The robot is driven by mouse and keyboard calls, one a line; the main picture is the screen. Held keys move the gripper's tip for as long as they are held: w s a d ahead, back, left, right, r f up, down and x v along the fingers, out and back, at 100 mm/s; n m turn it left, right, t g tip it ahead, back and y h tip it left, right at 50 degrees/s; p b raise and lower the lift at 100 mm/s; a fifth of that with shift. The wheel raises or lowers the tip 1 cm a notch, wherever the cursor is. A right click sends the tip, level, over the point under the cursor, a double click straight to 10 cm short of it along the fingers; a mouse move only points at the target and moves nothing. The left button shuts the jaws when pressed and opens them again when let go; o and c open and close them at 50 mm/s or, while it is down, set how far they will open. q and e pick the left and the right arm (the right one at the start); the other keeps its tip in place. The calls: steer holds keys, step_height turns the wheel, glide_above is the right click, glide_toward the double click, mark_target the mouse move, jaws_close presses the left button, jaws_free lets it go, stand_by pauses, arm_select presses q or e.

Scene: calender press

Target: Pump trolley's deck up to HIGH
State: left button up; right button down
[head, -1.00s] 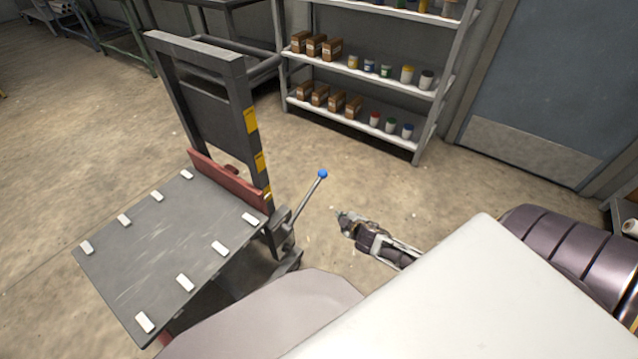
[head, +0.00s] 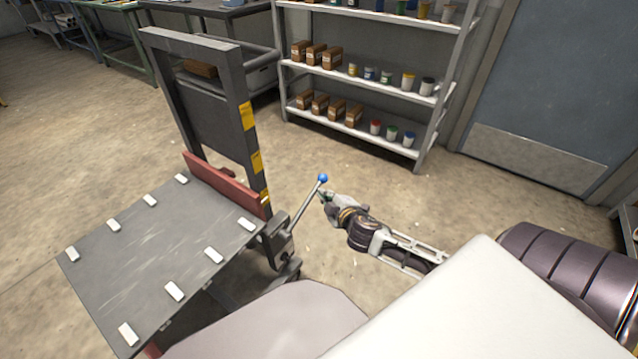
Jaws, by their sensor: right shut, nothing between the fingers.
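The trolley's deck (head: 160,262) is a dark grey plate with several white pads, at the left, in front of the trolley's upright frame (head: 240,90). Yellow labels (head: 257,161) run down the frame's right post, and a red carriage bar (head: 225,184) lies at the deck's back edge. The pump lever (head: 305,205) leans up to the right and ends in a blue knob (head: 322,179). My right gripper (head: 325,196) is shut with nothing in it, just below and right of the knob; whether it touches the lever I cannot tell. My left gripper is out of view.
A shelf rack (head: 352,75) with brown boxes and small pots stands behind. A blue-grey door (head: 560,90) is at the right, and workbenches (head: 110,20) are at the back left. Open concrete floor (head: 400,175) lies between the trolley and the rack.

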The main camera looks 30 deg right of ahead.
steer(key=shift+w+f, duration=0.1)
steer(key=shift+w, duration=0.05)
steer(key=b, duration=0.4)
glide_toward(319, 182)
steer(key=shift+w+a, duration=0.9)
steer(key=shift+w, duration=2)
arm_select(q)
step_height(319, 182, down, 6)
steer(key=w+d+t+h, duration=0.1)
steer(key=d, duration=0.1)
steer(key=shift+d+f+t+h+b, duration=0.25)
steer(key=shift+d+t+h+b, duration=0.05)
steer(key=shift+b, duration=0.05)
arm_select(e)
steer(key=shift+w+d+f, duration=0.15)
steer(key=shift+w+d, duration=0.4)
steer(key=shift+d, duration=0.25)
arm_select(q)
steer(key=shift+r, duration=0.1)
arm_select(e)
steer(key=shift+f, duration=0.1)
